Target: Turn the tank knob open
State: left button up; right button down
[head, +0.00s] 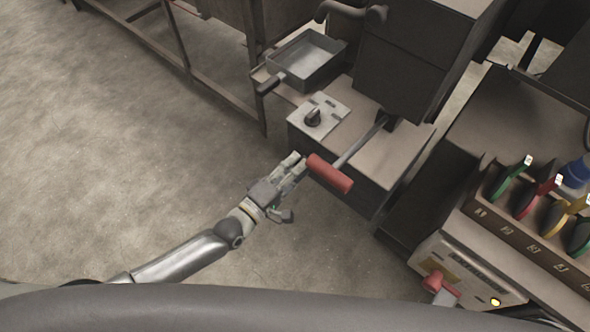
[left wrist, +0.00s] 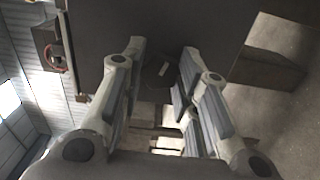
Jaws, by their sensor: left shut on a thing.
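My left gripper (head: 296,165) is at the front of the dark box, just left of the red lever grip (head: 330,173). In the left wrist view its fingers (left wrist: 164,78) stand on both sides of a dark knob (left wrist: 162,70) with a light mark, against a dark panel (left wrist: 190,25). The gripper is shut on this knob, which I take for the tank knob. The knob is hidden in the head view, and its turn angle is hard to read. My right gripper is not in view.
A light plate with a black knob (head: 313,116) lies on the box top, beside a metal tray (head: 306,60). A grey lever rod (head: 362,142) sticks out close to my gripper. A panel with coloured handles (head: 527,200) stands at right. The floor at left is clear.

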pick_arm(q)
jog(key=shift+f+n+b, duration=0.1)
jog(key=shift+n+b, duration=0.6)
jog(key=shift+n, duration=0.9)
jog(key=o, duration=1)
jog(key=v, duration=1.2)
